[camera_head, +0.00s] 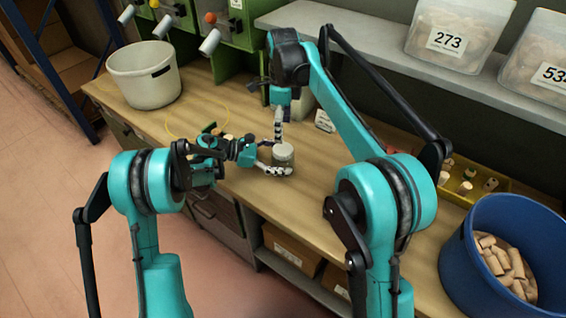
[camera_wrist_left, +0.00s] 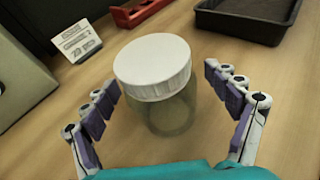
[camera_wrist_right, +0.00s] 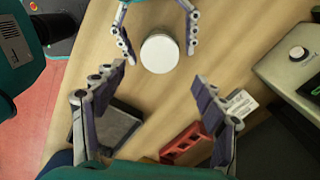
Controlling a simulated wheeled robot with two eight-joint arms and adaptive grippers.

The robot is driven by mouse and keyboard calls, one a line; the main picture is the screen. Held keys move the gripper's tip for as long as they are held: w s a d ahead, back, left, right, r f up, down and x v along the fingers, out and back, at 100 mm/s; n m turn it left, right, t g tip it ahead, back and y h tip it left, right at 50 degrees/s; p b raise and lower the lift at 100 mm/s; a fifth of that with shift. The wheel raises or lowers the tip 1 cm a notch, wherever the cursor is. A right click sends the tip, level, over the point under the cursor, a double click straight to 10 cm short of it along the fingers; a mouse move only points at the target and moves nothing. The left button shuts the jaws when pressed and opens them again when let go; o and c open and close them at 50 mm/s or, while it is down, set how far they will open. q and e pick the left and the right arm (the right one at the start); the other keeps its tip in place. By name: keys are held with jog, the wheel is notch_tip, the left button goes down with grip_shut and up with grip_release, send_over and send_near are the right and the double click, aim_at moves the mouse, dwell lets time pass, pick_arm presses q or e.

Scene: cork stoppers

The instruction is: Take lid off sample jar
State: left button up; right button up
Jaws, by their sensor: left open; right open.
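The sample jar (camera_head: 283,160) stands upright on the wooden bench, with clear walls and a white lid (camera_wrist_left: 153,66) seated on top. The lid also shows from above in the right wrist view (camera_wrist_right: 159,53). My left gripper (camera_head: 274,159) is open low at the jar, one finger on each side; in the left wrist view a gap shows beside the jar. My right gripper (camera_wrist_right: 156,79) is open and empty, pointing down above the jar; the lid lies just beyond its fingertips in the right wrist view. The jar's contents are hard to make out.
A small printed card (camera_wrist_left: 76,41), a red holder (camera_wrist_left: 138,13) and a black tray (camera_wrist_left: 283,33) lie around the jar. A white bucket (camera_head: 146,85) stands at the left, a yellow cork tray (camera_head: 451,189) and a blue bin (camera_head: 455,262) at the right.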

aim_at(283, 149)
pick_arm(q)
grip_shut()
pick_arm(e)
jog(key=m, duration=0.4)
jog(key=shift+d, duration=0.1)
jog(key=shift+f+m, duration=0.3)
notch_tip(283, 149, down, 7)
jog(key=shift+f, duration=0.2)
